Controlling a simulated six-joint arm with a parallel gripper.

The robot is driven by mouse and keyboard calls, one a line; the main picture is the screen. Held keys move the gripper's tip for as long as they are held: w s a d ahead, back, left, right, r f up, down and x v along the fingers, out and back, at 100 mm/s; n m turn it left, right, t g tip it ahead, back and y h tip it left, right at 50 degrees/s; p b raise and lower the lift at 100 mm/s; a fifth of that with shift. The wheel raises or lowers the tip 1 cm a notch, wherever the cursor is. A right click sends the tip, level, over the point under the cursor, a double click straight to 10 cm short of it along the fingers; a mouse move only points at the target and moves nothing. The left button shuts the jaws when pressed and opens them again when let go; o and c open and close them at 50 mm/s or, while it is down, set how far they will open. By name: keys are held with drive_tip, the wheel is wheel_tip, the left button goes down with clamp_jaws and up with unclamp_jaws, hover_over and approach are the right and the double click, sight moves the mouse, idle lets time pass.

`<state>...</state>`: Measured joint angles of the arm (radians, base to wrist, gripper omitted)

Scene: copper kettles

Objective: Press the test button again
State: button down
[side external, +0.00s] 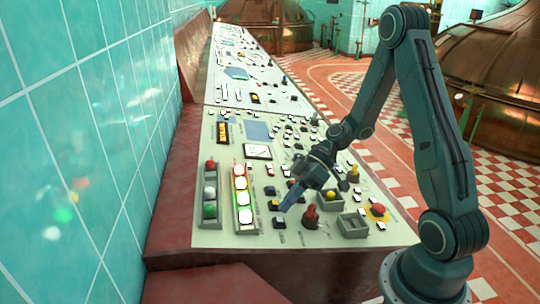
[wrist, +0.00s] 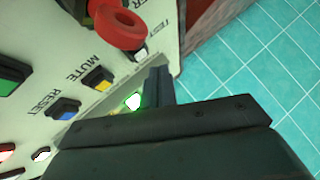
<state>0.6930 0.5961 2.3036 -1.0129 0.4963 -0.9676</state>
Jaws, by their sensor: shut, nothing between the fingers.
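The test button (wrist: 140,53) is a small pale key beside the TEST label in the wrist view. In the side external view the test button (side external: 279,223) is at the near end of a short column of keys. My gripper (side external: 284,208) is shut and empty, its fingers pointing down just above that button. In the wrist view my gripper (wrist: 158,70) shows its closed fingertips close beside the button. I cannot tell whether they touch it. The yellow mute button (wrist: 98,79) and the blue reset button (wrist: 64,108) lie further left.
A red knob (side external: 311,216) stands just right of the test button. A column of lit lamps (side external: 243,199) is on its left. A red button on a yellow base (side external: 378,210) sits further right. The tiled wall (side external: 70,150) borders the console's left side.

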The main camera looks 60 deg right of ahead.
drive_tip(key=shift+s+d+r, duration=0.15)
drive_tip(key=shift+r, duration=0.85)
drive_tip(key=shift+s+d+r, duration=0.15)
drive_tip(key=shift+r, duration=0.85)
idle(6.0)
